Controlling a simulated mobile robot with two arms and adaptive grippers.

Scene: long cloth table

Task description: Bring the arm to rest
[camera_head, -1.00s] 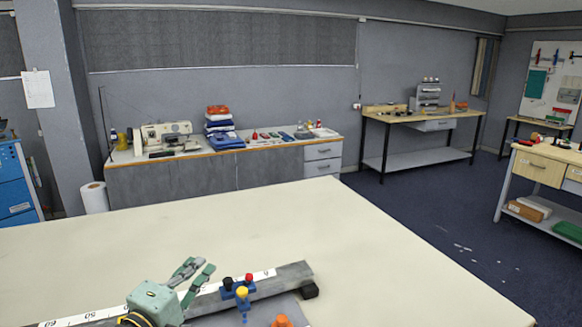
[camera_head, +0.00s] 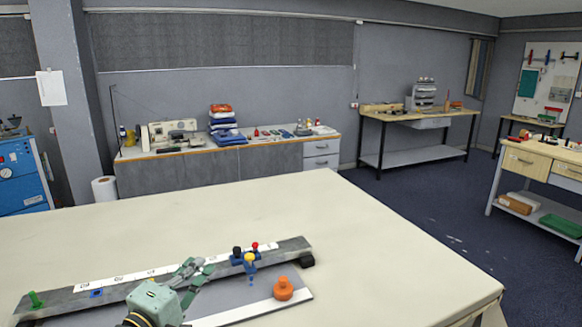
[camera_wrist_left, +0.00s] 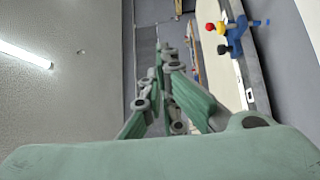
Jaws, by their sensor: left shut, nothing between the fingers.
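My left gripper (camera_head: 190,271) shows in the head view, low and left of centre, over the near part of the cloth table (camera_head: 240,210). Its green fingers are together with nothing between them. In the left wrist view the closed fingers (camera_wrist_left: 165,55) point away, clear of any object. My right gripper is in neither view.
A grey ruler bar (camera_head: 130,291) crosses the near table, with a green peg (camera_head: 36,300) at its left end. A blue piece with coloured knobs (camera_head: 250,260) stands by its right part. An orange knob (camera_head: 284,290) sits nearby. The table's far part is clear.

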